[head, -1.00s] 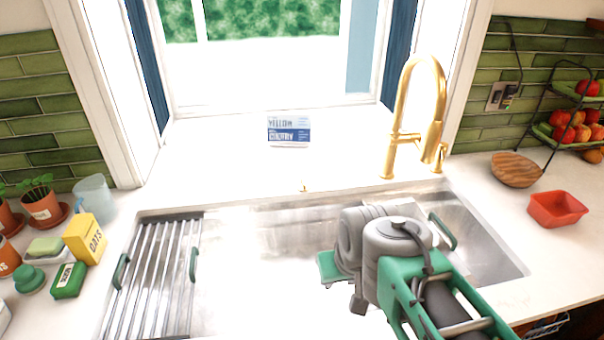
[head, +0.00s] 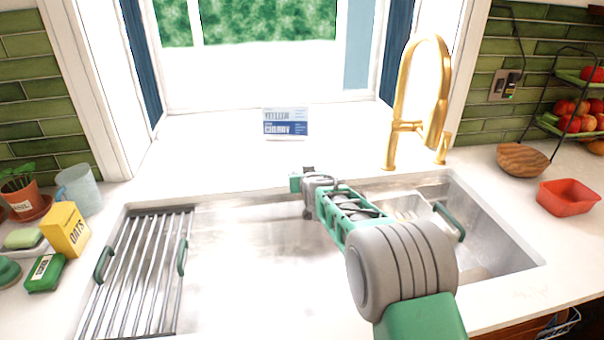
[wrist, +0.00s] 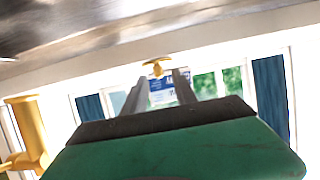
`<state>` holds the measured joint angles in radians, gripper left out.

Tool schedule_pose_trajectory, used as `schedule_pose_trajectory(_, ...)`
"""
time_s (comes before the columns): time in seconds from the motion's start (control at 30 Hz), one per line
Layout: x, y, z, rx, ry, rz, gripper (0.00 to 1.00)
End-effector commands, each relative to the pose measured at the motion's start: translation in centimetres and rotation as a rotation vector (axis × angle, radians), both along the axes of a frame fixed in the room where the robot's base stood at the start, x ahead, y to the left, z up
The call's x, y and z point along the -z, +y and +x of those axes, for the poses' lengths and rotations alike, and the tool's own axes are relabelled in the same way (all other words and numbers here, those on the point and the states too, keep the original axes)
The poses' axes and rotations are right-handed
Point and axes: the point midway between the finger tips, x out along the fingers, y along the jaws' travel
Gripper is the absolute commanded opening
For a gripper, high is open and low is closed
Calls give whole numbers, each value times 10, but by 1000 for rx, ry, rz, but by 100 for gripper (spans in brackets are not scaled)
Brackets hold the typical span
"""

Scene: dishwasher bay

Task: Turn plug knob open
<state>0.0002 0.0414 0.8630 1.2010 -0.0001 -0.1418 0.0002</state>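The plug knob (wrist: 157,63), a small gold T-shaped handle, shows in the wrist view just beyond my fingertips, in line with the gap between them. In the head view it is hidden behind my gripper (head: 308,178), which reaches to the back rim of the sink (head: 240,198). In the wrist view, the two grey fingers of my gripper (wrist: 160,88) are spread, with the gap between them empty. I cannot tell how far the knob is from the fingertips, or whether they touch it.
The gold faucet (head: 393,130) stands right of my gripper, behind the sink. A drying rack (head: 140,270) covers the sink's left side. An oats box (head: 67,230) and a red bowl (head: 567,197) are on the counter.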

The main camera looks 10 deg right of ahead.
Motion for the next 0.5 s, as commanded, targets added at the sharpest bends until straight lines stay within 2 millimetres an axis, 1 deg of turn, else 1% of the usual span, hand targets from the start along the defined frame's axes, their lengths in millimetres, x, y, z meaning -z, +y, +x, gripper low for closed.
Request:
schedule_pose_trajectory(0.03,2,0,6,0,0,0,34)
schedule_pose_trajectory(0.13,5,0,14,0,0,0,34)
schedule_pose_trajectory(0.4,6,0,17,0,-1,0,34)
schedule_pose_trajectory(0.43,6,0,17,0,-1,0,33)
schedule_pose_trajectory(0.5,6,0,16,0,-1,0,27)
